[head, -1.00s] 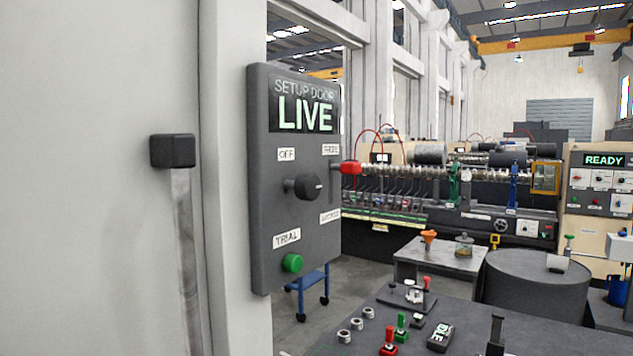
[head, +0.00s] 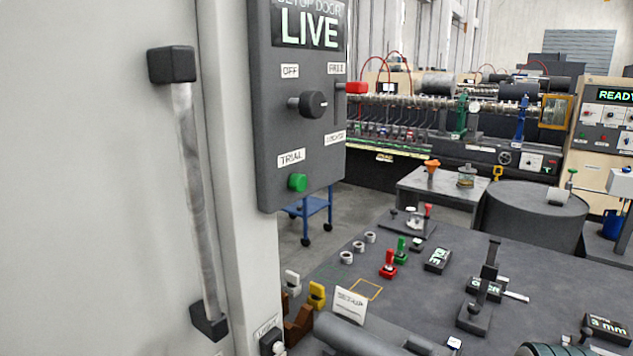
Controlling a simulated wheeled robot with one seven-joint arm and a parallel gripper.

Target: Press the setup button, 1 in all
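A dark panel (head: 297,130) on the pale post has a screen (head: 309,25) reading "LIVE" under a cut-off "SETUP DOOR" heading. It bears a black knob (head: 314,103), a red-ended lever (head: 351,88) at its right edge and a green button (head: 298,182) below a "TRIAL" label. A white card (head: 350,304) reading "SET-UP" stands on the bench at the bottom. A small black part (head: 271,341) under a white label sits low on the post; its text is unreadable. I cannot tell which part is the setup button. My gripper is not in view.
A door handle (head: 195,190) stands out from the pale door at left. The dark bench (head: 420,290) holds red (head: 389,264) and green (head: 402,249) upright pieces, several metal rings, a black upright tool (head: 482,290) and a dark cylinder (head: 372,338). A barrel machine stands behind.

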